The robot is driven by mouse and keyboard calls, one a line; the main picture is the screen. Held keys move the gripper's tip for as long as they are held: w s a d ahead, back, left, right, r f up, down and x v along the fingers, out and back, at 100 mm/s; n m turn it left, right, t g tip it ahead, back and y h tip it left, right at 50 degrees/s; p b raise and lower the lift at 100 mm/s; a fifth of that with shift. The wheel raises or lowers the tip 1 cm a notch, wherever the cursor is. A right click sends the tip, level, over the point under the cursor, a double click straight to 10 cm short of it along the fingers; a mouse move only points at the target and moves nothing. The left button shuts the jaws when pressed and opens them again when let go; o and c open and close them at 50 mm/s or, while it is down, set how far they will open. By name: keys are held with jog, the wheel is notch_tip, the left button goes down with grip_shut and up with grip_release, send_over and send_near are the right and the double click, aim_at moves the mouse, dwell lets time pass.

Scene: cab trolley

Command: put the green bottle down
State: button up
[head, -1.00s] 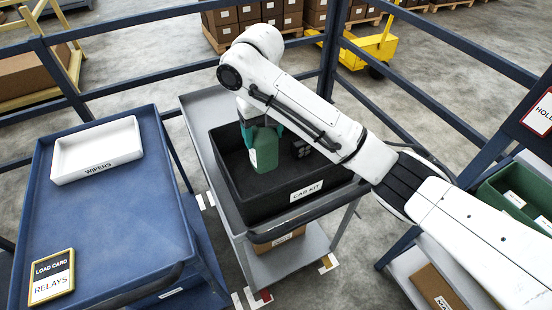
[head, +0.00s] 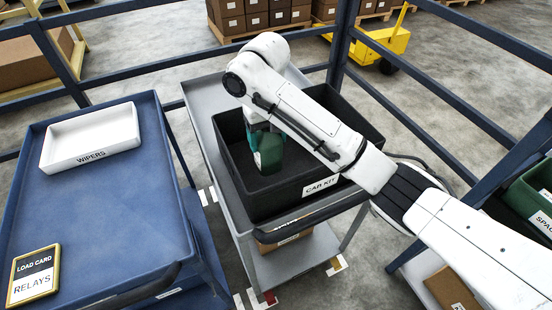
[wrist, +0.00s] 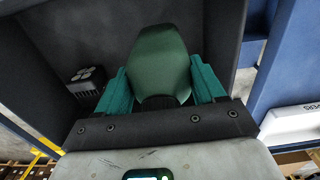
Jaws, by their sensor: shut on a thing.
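The green bottle (head: 271,156) is inside the black bin labelled CAB KIT (head: 282,208), on its left side. In the wrist view the bottle (wrist: 160,62) sits between the two teal fingers of my gripper (wrist: 162,88). My gripper (head: 264,146) is shut on it, reaching down into the bin from above. My arm hides part of the bin's right side. I cannot tell whether the bottle's base touches the bin floor.
A dark item with round tops (wrist: 88,80) stands in the bin near the bottle. The bin is on a grey trolley (head: 207,100). At left, a blue trolley (head: 105,215) carries a white WIPERS tray (head: 60,157) and a RELAYS load card (head: 34,275). Blue rails (head: 340,50) run behind.

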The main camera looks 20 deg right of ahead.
aim_at(269, 155)
jog(key=shift+f, duration=3.1)
jog(key=o, duration=1.5)
jog(key=shift+f, duration=0.15)
notch_tip(269, 155, up, 12)
jog(key=p, duration=0.2)
jog(key=shift+p, duration=0.35)
